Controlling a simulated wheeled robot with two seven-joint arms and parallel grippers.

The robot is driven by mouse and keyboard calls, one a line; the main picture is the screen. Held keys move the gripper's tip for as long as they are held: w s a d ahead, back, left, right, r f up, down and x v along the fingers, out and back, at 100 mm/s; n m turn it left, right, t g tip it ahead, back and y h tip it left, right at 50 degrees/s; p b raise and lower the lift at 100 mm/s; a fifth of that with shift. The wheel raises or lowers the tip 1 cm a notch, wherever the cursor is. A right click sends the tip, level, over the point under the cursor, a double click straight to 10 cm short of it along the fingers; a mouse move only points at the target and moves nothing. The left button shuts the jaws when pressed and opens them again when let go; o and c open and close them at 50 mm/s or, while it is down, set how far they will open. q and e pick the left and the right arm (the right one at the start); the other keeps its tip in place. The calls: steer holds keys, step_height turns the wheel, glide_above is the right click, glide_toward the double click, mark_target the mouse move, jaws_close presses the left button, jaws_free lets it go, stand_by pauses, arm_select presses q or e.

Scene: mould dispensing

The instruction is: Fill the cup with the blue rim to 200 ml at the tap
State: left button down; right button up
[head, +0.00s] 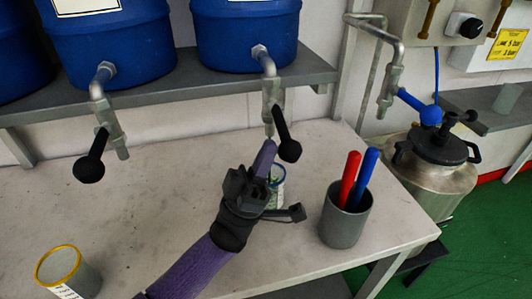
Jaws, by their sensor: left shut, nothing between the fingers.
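The cup with the blue rim (279,188) stands on the pale table under the middle tap (270,95), mostly hidden behind my left gripper. Its fill level cannot be seen. The tap comes from a blue barrel (247,35), and its black lever (288,148) hangs down to the right of the spout. My left gripper (265,157) is shut and empty, reaching up from below, close to the lever and in front of the cup. I cannot tell whether it touches the lever. My right gripper is not in view.
A yellow-rimmed cup (64,268) stands front left. A grey holder (345,222) with a red and a blue stick stands right of my arm. Another tap (105,110) hangs at left, and a metal tap (390,85) above a steel can (435,180) at right. The table's left middle is clear.

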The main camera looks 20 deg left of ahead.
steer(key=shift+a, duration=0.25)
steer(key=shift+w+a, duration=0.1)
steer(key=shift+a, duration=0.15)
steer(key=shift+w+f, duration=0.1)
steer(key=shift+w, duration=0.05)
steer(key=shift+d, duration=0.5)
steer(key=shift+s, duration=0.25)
